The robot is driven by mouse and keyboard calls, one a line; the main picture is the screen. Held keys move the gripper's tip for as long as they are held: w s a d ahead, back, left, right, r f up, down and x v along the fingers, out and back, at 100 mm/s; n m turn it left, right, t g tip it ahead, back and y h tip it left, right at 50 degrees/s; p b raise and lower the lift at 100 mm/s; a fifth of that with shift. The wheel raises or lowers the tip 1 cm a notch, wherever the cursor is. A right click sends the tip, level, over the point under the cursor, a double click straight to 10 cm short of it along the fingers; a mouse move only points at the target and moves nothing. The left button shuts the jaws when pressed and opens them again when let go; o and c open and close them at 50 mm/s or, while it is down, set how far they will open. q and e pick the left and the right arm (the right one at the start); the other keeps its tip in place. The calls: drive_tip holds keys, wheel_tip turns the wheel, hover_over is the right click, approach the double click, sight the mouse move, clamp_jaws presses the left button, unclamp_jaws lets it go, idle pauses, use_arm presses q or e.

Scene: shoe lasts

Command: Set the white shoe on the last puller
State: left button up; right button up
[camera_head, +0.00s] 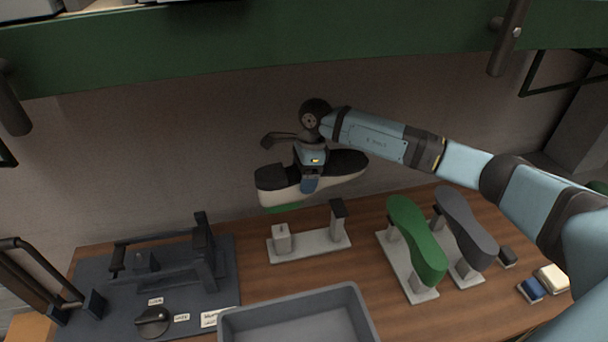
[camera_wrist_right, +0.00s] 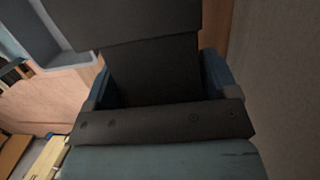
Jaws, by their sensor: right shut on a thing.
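The white shoe (camera_head: 293,196) is in the air in the head view, above a pale stand, its dark face up and its white side below. A green part, perhaps a last, shows under its left end. My right gripper (camera_head: 310,183) is shut on the middle of the shoe from above. In the right wrist view the dark shoe surface (camera_wrist_right: 155,75) fills the space between the blue fingers. The last puller (camera_head: 165,262) seems to be the dark device on the grey base at the left, with a knob and labels. My left gripper is not in view.
The pale stand (camera_head: 310,245) with two posts is empty. A green last (camera_head: 418,240) and a grey last (camera_head: 464,228) rest on stands to its right. A grey tray (camera_head: 235,322) stands at the front. Small blocks (camera_head: 551,278) lie at right. A green beam (camera_head: 270,45) crosses above.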

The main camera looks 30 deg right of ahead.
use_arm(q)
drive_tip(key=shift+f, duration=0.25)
use_arm(e)
drive_tip(key=shift+r, duration=0.1)
